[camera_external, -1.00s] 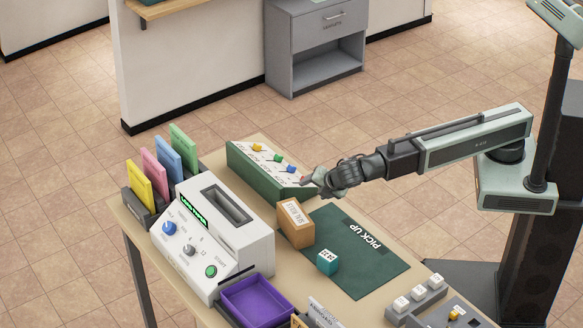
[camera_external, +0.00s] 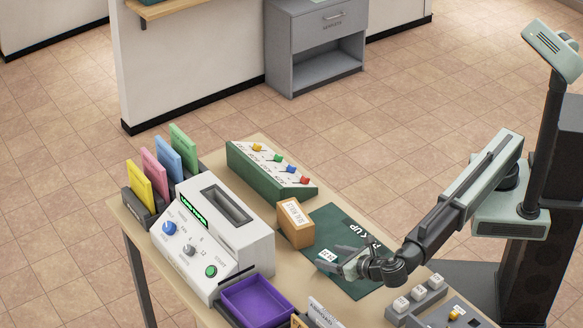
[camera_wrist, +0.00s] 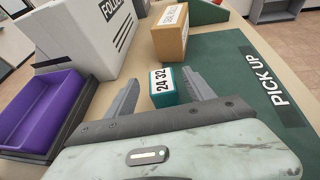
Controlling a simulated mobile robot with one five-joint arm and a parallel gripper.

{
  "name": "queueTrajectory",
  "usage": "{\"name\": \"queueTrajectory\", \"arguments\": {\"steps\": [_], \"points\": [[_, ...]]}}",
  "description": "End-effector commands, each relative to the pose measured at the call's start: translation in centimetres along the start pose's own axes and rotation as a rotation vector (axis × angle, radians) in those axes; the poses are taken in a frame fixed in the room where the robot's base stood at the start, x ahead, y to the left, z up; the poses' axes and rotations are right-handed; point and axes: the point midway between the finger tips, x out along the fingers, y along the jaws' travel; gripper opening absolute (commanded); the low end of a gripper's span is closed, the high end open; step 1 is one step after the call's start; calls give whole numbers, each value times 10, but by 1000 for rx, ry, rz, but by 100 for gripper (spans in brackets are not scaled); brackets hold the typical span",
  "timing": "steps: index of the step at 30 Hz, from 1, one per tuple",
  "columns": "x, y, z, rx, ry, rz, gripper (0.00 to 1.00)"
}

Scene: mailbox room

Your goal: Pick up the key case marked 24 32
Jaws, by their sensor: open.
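The key case (camera_wrist: 175,84) is a small teal block with a white label reading 24 32. It stands on the dark green PICK UP mat (camera_wrist: 245,80) in the wrist view, just ahead of and between my fingers. My gripper (camera_wrist: 163,92) is open and empty, with one finger on each side of the case's near end. In the external view my gripper (camera_external: 343,262) is over the mat, and only the white top label of the key case (camera_external: 328,255) shows clearly beside the fingers.
A cardboard box (camera_external: 296,223) stands close behind the case. A purple tray (camera_external: 257,300) and the white machine (camera_external: 215,235) are to the left. A green panel with colored knobs (camera_external: 270,170) is at the back. Grey key blocks (camera_external: 415,298) sit at the front right.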

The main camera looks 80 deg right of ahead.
Motion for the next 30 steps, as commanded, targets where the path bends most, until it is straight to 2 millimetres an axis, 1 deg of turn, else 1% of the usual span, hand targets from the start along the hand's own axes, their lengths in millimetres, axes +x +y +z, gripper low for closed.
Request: {"name": "queueTrajectory", "arguments": {"steps": [2, 6, 9, 11, 16, 17, 18, 20, 21, 22, 23, 30], "points": [[8, -1, -2, 1, 0, -2, 62], [34, -3, -5, 1, 0, -3, 62], [49, -3, -4, 2, 0, -3, 62], [51, -2, -2, 1, 0, -1, 62], [51, -2, -1, 1, 0, 0, 62], [51, -2, -1, 1, 0, 0, 53], [51, -2, -1, 1, 0, 0, 42], [51, -2, -1, 1, 1, -1, 26], [51, -2, -1, 1, 1, -1, 15], [51, -2, -1, 1, 1, -1, 6], [51, -2, -1, 1, 1, -1, 0], [50, -2, 0, 1, 0, -1, 0]]}}
